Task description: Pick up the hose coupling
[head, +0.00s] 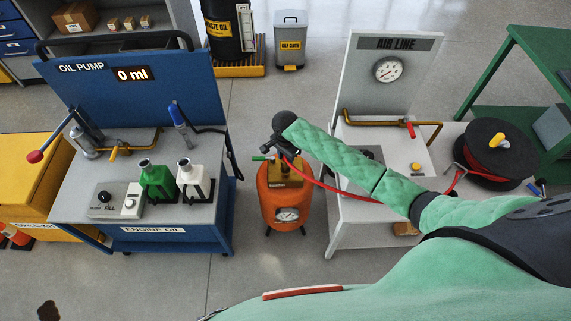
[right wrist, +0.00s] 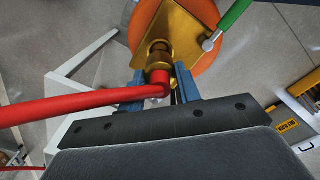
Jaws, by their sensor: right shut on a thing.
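My right gripper (head: 284,154) is over the top of the orange tank (head: 287,208) in the head view. In the right wrist view its blue fingers (right wrist: 161,88) are shut on the hose coupling (right wrist: 159,76), a red and brass piece at the end of the red hose (right wrist: 70,107). The coupling lines up with a brass fitting above the brass plate on the tank (right wrist: 122,20); I cannot tell whether they are joined. In the head view my arm and gripper hide the coupling.
The hose (head: 335,191) runs right, across the AIR LINE stand (head: 345,220), to a dark hose reel (head: 497,150). A blue oil pump bench (head: 75,205) stands left of the tank. A green-handled lever (right wrist: 235,14) is near the coupling.

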